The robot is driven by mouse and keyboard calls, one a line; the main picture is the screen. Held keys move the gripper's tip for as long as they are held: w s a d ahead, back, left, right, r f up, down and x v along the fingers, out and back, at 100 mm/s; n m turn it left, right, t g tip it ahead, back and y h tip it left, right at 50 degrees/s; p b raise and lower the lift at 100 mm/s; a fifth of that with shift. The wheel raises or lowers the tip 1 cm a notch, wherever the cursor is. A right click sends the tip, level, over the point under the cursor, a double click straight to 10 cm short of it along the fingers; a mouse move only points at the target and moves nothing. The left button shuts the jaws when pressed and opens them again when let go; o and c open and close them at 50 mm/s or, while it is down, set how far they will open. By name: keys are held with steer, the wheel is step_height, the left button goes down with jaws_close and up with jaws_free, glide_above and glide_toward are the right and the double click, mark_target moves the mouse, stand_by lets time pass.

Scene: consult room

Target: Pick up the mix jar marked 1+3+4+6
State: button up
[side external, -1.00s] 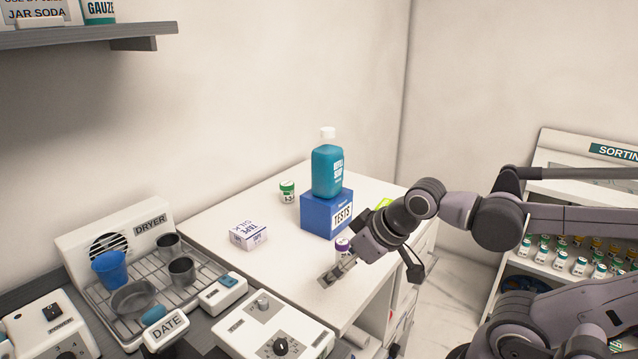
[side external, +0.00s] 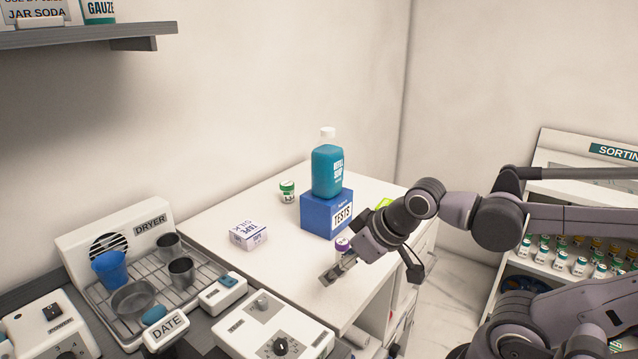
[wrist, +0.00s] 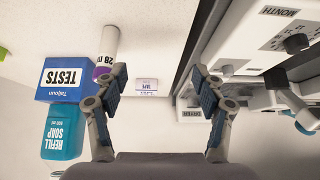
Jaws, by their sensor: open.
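A small white jar with a green cap (side external: 287,191) stands on the white counter, left of the blue TESTS box, in the side view. Its label is too small to read in full. A purple-capped jar (side external: 342,244) stands beside my gripper (side external: 338,270), partly hidden by it. In the wrist view, this purple-capped jar (wrist: 109,46) shows a label with "28" and is next to my left-hand finger. My gripper (wrist: 162,88) is open, with nothing between its fingers, low over the counter's front part. I cannot make out the green-capped jar in the wrist view.
The blue TESTS box (side external: 326,214) carries a teal soap bottle (side external: 326,172); a tape box (side external: 248,235) lies to the left. Devices with knobs (side external: 272,331) and the dryer rack (side external: 197,283) stand in front. The sorting rack (side external: 565,258) is at right.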

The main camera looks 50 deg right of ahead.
steer(key=shift+r, duration=0.1)
steer(key=w+d+r+m+g+h, duration=0.1)
steer(key=w+d+r+m, duration=0.25)
steer(key=w+r, duration=0.6)
steer(key=m+g+h, duration=0.3)
steer(key=m+g, duration=0.1)
steer(key=m, duration=0.5)
glide_above(285, 186)
steer(key=s+a, duration=0.2)
step_height(285, 186, down, 7)
steer(key=x, duration=0.4)
steer(key=shift+w+d+f, duration=0.2)
steer(key=shift+d+f, duration=0.05)
steer(key=shift+f, duration=0.05)
steer(key=shift+a+x, duration=0.2)
steer(key=shift+x, duration=1.15)
steer(key=shift+a+x, duration=0.2)
steer(key=shift+x, duration=1.15)
steer(key=shift+w, duration=0.1)
steer(key=c, duration=1.3)
